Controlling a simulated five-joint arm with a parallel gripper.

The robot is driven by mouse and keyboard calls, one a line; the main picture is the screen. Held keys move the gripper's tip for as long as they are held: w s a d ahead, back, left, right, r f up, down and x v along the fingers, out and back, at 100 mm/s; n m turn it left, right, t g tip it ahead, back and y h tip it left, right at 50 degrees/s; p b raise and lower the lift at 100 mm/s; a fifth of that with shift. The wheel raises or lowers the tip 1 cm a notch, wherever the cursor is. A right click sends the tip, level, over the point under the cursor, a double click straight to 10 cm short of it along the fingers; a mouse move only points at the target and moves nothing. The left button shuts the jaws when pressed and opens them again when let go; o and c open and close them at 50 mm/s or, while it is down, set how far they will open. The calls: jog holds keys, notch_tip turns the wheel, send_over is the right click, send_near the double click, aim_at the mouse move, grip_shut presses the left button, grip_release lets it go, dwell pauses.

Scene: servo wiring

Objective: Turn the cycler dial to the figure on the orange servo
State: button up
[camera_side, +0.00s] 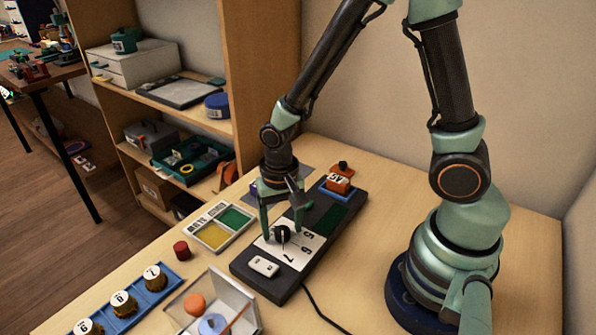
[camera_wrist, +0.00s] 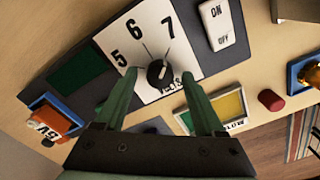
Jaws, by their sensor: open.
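The cycler is a long dark box (camera_side: 240,265) on the table with a white panel (camera_wrist: 115,40) printed 5, 6 and 7. Its black dial (camera_wrist: 158,73) sits below these figures in the wrist view and also shows in the side view (camera_side: 282,235). I cannot tell surely which figure the dial points to. The orange servo (camera_side: 340,180) sits in a blue holder at the cycler's far end. Its small label (camera_wrist: 46,131) reads like 5V or 6V. My gripper (camera_wrist: 159,78) is open, its fingertips on either side of the dial, apparently not touching it.
A white ON/OFF switch (camera_wrist: 217,22) is beside the panel. A tray with green and yellow compartments (camera_side: 222,226), a red cylinder (camera_side: 181,251), a blue rack of numbered pieces (camera_side: 125,304) and a clear box (camera_side: 240,310) stand nearby. A black cable (camera_side: 320,310) runs from the cycler.

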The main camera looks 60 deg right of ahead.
grip_shut()
jog(key=shift+n, duration=0.3)
jog(key=n, duration=1.9)
jog(key=shift+r, duration=0.1)
dwell(0.5)
